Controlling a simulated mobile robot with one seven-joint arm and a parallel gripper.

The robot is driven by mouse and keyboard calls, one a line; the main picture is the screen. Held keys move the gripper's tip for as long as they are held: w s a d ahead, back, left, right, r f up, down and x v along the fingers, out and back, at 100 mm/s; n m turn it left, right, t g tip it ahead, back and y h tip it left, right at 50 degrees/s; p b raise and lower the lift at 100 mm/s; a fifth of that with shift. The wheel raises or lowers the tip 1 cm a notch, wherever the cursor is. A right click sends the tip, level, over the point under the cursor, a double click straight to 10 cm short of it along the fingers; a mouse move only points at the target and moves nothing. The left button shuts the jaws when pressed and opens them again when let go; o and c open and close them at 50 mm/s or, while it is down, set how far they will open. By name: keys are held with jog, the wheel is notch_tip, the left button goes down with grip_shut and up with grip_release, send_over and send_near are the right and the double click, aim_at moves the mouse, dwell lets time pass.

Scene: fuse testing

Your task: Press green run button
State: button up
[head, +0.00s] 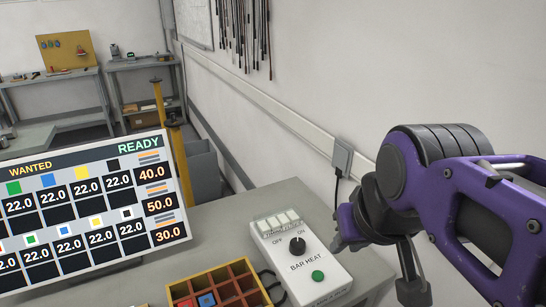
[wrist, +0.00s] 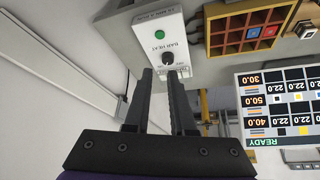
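The green button (head: 318,276) is a round button low on the front of a white box (head: 288,262) labelled BAR HEAT. In the wrist view the button (wrist: 160,35) is beyond my fingertips, with the black knob (wrist: 168,59) nearer to them. My gripper (wrist: 160,72) has its two dark fingers apart with a narrow empty gap. The fingers point toward the box, and I cannot tell whether they touch it. In the head view my purple arm is right of the box, and the button is uncovered.
A screen (head: 92,203) showing READY and WANTED stands left of the box. A wooden compartment tray (head: 238,272) with red and blue pieces sits beside the box. A wall socket (head: 342,157) with a black cable is behind. Grey table (head: 232,217) shows bare behind the box.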

grip_shut()
dwell(1.2)
